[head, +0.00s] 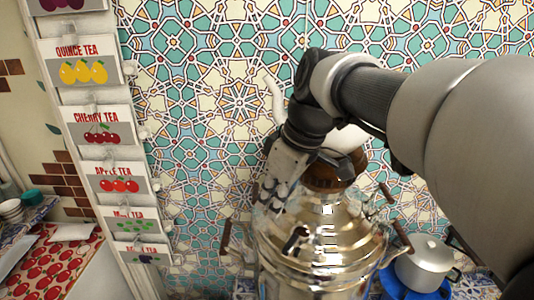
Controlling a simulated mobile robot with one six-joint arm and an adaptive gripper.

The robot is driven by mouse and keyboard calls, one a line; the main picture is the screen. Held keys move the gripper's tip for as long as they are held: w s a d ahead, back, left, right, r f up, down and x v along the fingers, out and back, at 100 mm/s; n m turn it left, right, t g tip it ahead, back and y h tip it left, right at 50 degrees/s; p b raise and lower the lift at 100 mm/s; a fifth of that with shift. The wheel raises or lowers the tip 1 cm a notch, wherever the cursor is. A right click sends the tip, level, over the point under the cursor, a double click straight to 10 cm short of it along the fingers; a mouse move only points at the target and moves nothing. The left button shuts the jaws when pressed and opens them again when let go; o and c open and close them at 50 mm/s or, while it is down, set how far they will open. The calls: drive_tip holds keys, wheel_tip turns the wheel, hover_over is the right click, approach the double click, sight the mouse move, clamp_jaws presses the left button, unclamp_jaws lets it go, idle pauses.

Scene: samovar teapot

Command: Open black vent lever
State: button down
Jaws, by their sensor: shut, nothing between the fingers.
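The silver samovar (325,262) stands at the bottom centre of the head view. A small black piece (295,239), which looks like the vent lever, sits on its shiny upper part. Its exact position is hard to read among the reflections. My gripper (268,207) points down at the samovar's upper left side, above and left of the black piece. It looks apart from the black piece. Its fingers are shut and empty. I cannot tell whether the fingertips touch the metal.
A white teapot (349,137) stands on the samovar's brown top, partly behind my arm. Wooden handles (402,236) stick out at the samovar's sides. A lidded pot (427,264) is at right. A rack of tea cards (117,183) stands at left, before the tiled wall (215,100).

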sight(296, 239)
wheel_tip(296, 239, down, 7)
drive_tip(key=d, duration=0.1)
drive_tip(key=shift+s+p, duration=0.3)
